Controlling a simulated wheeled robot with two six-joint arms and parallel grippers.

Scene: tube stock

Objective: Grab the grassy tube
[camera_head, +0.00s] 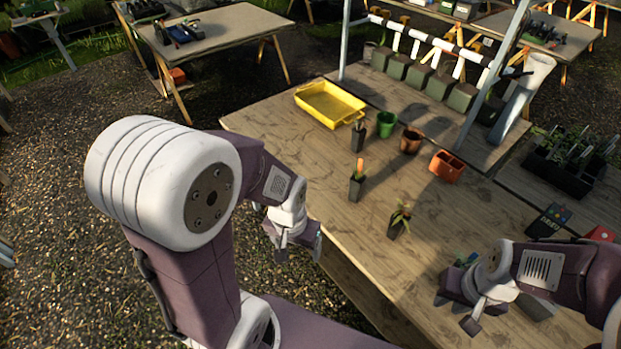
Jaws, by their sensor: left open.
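Three dark tubes stand on the wooden table. The nearest tube (396,229) holds a leafy green and reddish plant. The middle tube (355,189) has an orange upright piece in it. The far tube (357,139) stands by the yellow tray, with a small dark top. I cannot tell for certain which one is grassy. My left gripper (300,249) is open and empty by the table's left edge, left of the tubes and apart from them. My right gripper (457,311) is low over the table's near right part, apart from the tubes; its jaw opening is unclear.
A yellow tray (301,95), green pot (386,128), brown pot (410,145) and orange pot (447,172) stand behind the tubes. Grey blocks (437,86) line the back. A dark device (547,222) lies at right. The table between the grippers is mostly clear.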

